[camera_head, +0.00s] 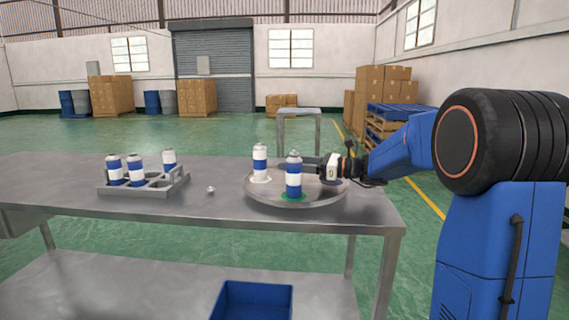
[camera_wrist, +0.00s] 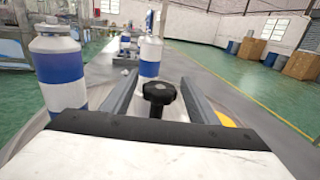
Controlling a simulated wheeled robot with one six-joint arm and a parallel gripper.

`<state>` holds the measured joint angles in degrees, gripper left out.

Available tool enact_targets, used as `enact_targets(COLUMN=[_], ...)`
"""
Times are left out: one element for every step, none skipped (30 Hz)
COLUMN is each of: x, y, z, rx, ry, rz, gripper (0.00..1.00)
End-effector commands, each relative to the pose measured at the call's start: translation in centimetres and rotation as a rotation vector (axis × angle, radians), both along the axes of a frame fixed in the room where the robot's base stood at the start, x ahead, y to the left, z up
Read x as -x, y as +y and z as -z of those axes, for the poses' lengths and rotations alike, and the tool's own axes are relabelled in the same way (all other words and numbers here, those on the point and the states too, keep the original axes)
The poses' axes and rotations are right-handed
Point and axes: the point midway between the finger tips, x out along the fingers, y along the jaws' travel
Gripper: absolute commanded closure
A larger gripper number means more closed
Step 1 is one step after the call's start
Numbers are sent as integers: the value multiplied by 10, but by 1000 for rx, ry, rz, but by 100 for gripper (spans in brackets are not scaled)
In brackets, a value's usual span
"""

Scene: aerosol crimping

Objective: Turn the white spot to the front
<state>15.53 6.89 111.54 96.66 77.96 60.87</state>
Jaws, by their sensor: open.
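The round grey turntable (camera_head: 262,196) stands on the right part of the table. Its white spot (camera_head: 261,180) is at the back left, under a white-and-blue can (camera_head: 260,160). A green spot (camera_head: 293,197) is at the front under a second can (camera_head: 293,176), which has a grey top. Both cans stand upright. My gripper (camera_head: 312,163) reaches in from the right over the turntable, behind the front can. In the wrist view, its open fingers (camera_wrist: 158,95) stand either side of a black knob (camera_wrist: 158,95); contact cannot be told. An orange-yellow patch (camera_wrist: 226,119) shows beside the right finger.
A grey rack (camera_head: 150,190) with several similar cans stands at the left of the table. A small silver piece (camera_head: 210,189) lies between rack and turntable. A blue bin (camera_head: 252,300) sits below. The table's front left is clear.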

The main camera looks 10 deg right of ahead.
Motion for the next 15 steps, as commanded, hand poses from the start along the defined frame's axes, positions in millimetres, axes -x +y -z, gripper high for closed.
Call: enact_targets(x=[-3,-5,-7,-8,-9,-11,-11,-12,-13,-13,-13,-14,-14,-14,-14], y=[7,10,13,16,18,20,21,22,23,23,23,23,24,23,23], z=[0,1,1,0,0,0,0,0,0,0,0,0,0,0,0], rx=[1,1,1,1,1,0,0,0,0,0,0,0,0,0,0], ry=[0,0,0,0,0,0,0,0,0,0,0,0,0,0,0], rz=[-2,-1,-1,-2,-2,-1,-1,0,0,1,1,1,1,1,1], gripper=[46,46,46,46,46,46,46,46,46,46,46,46,46,46,46])
